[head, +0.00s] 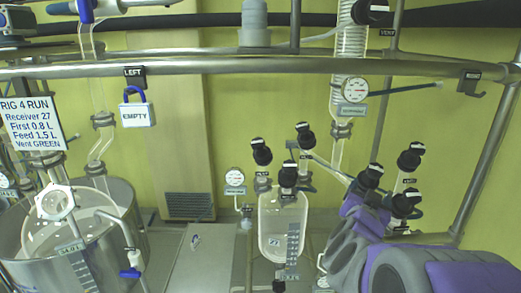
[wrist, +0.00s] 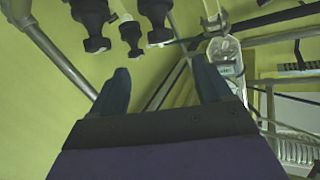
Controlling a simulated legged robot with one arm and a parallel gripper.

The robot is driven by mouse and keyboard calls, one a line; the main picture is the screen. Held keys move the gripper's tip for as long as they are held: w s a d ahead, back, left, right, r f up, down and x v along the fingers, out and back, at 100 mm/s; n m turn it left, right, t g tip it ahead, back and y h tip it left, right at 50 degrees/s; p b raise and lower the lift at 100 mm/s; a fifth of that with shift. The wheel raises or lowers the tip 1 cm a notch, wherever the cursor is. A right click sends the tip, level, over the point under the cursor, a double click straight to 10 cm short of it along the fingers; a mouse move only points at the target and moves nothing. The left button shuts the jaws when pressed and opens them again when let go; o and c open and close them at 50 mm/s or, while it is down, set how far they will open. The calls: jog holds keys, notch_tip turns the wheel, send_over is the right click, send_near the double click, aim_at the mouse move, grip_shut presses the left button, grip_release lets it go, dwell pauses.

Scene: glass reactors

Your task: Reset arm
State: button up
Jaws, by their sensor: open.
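My arm (head: 430,270) shows at the lower right of the head view as grey and purple links. A clear glass vessel (wrist: 225,60) is beyond the right finger.
A glass receiver (head: 283,225) with a scale stands at centre. A steel pot (head: 125,220) with glassware is at left. A metal rail (head: 220,66) crosses above, bearing an "EMPTY" tag (head: 137,115). A sign (head: 32,124) reads "RIG 4 RUN". Gauges (head: 354,89) and valves (head: 370,176) crowd the right.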

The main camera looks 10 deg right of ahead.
jog(key=w+a+f+n+y+b, duration=0.1)
jog(key=a+f+n+y, duration=0.1)
jog(key=a+f+y, duration=0.4)
jog(key=a+f+n+y+b, duration=0.2)
jog(key=a+f+n, duration=0.1)
jog(key=a, duration=0.4)
jog(key=s+a+f+n+g+y+b, duration=0.2)
jog(key=s+a+f+n+g+y, duration=0.15)
jog(key=s+a+f, duration=0.4)
jog(key=s+a+f+n+g+b, duration=0.1)
jog(key=s+f+g, duration=0.2)
jog(key=s, duration=0.5)
jog(key=s+a+f+n+g+b, duration=0.1)
jog(key=s+a+f+g, duration=0.1)
jog(key=s, duration=0.5)
jog(key=s+a+f+n+g+b, duration=0.1)
jog(key=s+a+f+g, duration=0.1)
jog(key=s+f+g, duration=0.2)
jog(key=s+g, duration=0.2)
jog(key=s, duration=0.2)
jog(key=shift+s+f+b, duration=0.25)
jog(key=shift+s+b, duration=0.05)
jog(key=shift+b, duration=0.1)
jog(key=shift+d, duration=0.1)
